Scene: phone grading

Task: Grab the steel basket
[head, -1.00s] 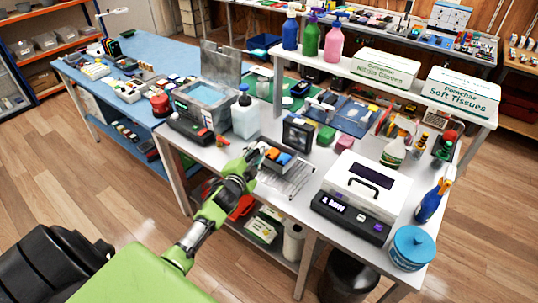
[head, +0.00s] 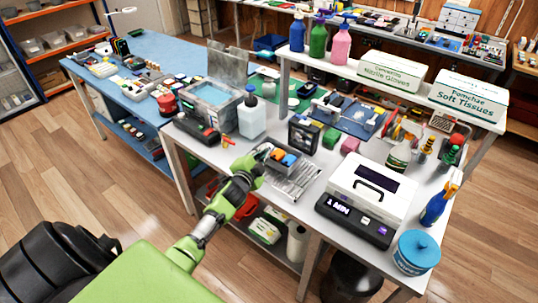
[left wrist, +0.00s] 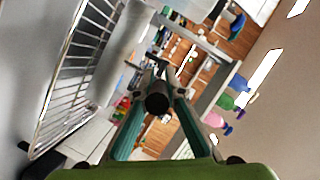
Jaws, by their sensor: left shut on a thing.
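The steel basket (head: 292,182) is a shallow wire rack on the white-topped table, in front of a grey tray (head: 263,157) holding blue and orange pieces. In the left wrist view, its wire side (left wrist: 75,65) fills the left part, close to the fingers. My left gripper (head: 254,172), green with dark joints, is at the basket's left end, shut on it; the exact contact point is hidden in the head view. The left gripper (left wrist: 160,78) also shows in its wrist view, with a dark round part in front of the fingers. My right gripper is not in view.
A white cleaner box with a display (head: 368,188) stands right of the basket. A white bottle (head: 252,115) and a clear container (head: 210,103) stand behind, to the left. A blue tub (head: 416,253) is at the right front corner. Wooden floor lies open at the left.

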